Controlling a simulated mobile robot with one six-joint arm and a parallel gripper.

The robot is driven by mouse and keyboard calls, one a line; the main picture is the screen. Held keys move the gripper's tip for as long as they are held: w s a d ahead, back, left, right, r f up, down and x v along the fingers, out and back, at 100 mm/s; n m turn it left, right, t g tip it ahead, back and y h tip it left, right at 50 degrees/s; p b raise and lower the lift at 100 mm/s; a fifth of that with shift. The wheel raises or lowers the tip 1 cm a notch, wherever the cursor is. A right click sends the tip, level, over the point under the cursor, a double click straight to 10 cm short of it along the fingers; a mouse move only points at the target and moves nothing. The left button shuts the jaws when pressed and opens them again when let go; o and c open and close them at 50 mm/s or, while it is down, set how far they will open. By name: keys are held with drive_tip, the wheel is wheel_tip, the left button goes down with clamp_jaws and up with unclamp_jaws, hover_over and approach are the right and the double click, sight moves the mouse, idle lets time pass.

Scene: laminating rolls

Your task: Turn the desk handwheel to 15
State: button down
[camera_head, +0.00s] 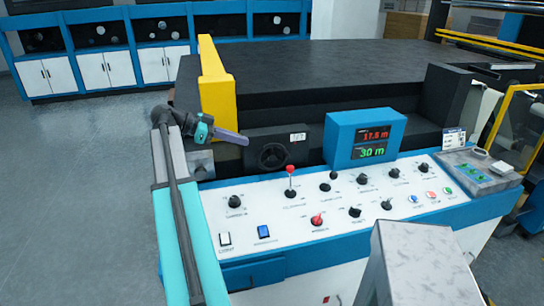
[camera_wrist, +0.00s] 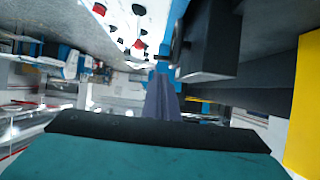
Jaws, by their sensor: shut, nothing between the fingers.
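The desk handwheel (camera_head: 272,156) is a small black wheel on a dark housing above the left part of the control desk. A small white readout (camera_head: 298,137) sits to its upper right, too small to read surely. My gripper (camera_head: 245,140) comes in from the left, its grey-purple fingers closed together and empty. The tips end just left of the wheel, near the housing; whether they touch it I cannot tell. In the wrist view the closed fingers (camera_wrist: 162,98) point away from the camera, beside a dark block (camera_wrist: 212,45) that looks like the housing.
A blue display box (camera_head: 364,138) right of the wheel shows about 17.5 in red and 30 m in green. The desk panel (camera_head: 270,235) below carries several knobs, a red-tipped lever (camera_head: 290,180) and buttons. A yellow post (camera_head: 217,85) stands behind my gripper. Grey floor lies left.

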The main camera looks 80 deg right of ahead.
drive_tip(key=shift+s, duration=0.1)
idle(0.3)
drive_tip(key=p, duration=0.5)
approach(285, 153)
drive_tip(key=x, duration=0.5)
drive_tip(key=shift+s+d, duration=0.1)
drive_tip(key=shift+s+d+f+p, duration=0.25)
drive_tip(key=shift+s+f+p, duration=0.15)
drive_tip(key=shift+s, duration=0.1)
drive_tip(key=shift+a, duration=0.15)
